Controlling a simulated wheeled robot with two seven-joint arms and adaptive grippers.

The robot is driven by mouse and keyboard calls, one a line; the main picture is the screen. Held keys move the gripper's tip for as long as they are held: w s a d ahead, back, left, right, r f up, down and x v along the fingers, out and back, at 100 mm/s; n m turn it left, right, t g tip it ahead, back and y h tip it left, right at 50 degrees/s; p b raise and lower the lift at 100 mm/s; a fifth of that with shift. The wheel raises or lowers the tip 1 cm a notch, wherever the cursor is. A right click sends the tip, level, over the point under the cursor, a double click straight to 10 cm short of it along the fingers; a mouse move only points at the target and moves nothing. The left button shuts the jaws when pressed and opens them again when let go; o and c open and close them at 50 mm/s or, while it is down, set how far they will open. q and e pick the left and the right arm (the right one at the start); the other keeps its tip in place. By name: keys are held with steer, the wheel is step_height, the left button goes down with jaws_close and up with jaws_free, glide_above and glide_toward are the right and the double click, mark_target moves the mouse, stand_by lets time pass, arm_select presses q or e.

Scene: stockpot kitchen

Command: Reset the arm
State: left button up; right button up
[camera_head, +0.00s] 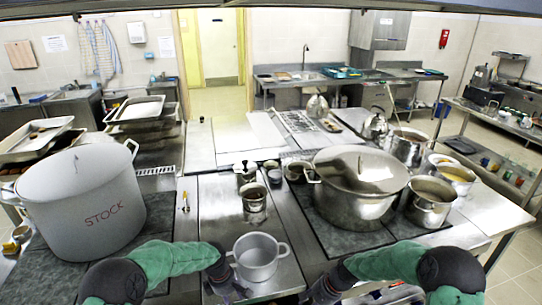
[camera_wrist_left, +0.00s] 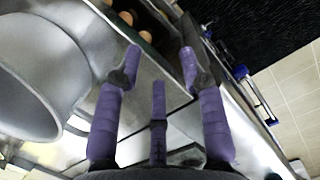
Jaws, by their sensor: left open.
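My left arm, in a green sleeve, comes in from the left in the head view. Its gripper (camera_head: 232,288) is low in the picture, just left of a small two-handled grey pot (camera_head: 258,262). In the left wrist view the purple fingers of the left gripper (camera_wrist_left: 162,58) are spread apart with nothing held between them. A pale pot (camera_wrist_left: 35,75) shows at the left of that view, apart from the fingertips. My right gripper (camera_head: 322,290) is at the bottom edge of the head view, right of the small pot, mostly cut off; its fingers cannot be made out.
A large pot marked STOCK (camera_head: 85,200) stands at the left. A lidded steel pot (camera_head: 352,195) and several smaller pots stand at the right. A metal canister (camera_head: 254,198) stands in the middle. Trays (camera_head: 38,135) are stacked at the far left. Bare steel counter (camera_head: 215,205) lies left of the canister.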

arm_select(q)
steer(key=s+d+f+m+h+b, duration=0.1)
steer(key=s+f+m+b, duration=0.2)
steer(key=s+f+m, duration=0.4)
steer(key=s+d+f+m+h+b, duration=0.1)
steer(key=s+f+m+b, duration=0.3)
steer(key=s+f+m, duration=0.4)
steer(key=s+d+f, duration=0.1)
steer(key=s+f, duration=0.5)
steer(key=s, duration=0.5)
steer(key=shift+d+f, duration=0.15)
steer(key=shift+f, duration=0.25)
arm_select(e)
steer(key=s+a+f+n, duration=0.1)
steer(key=s+f+n, duration=0.1)
steer(key=s+f, duration=0.8)
steer(key=s+a+f+n+h, duration=0.1)
steer(key=s+a+f+n, duration=0.1)
steer(key=s+f, duration=0.8)
steer(key=s, duration=0.4)
steer(key=shift+f+n, duration=0.25)
steer(key=shift+n, duration=0.05)
arm_select(q)
steer(key=shift+s, duration=0.1)
arm_select(e)
steer(key=shift+w, duration=0.1)
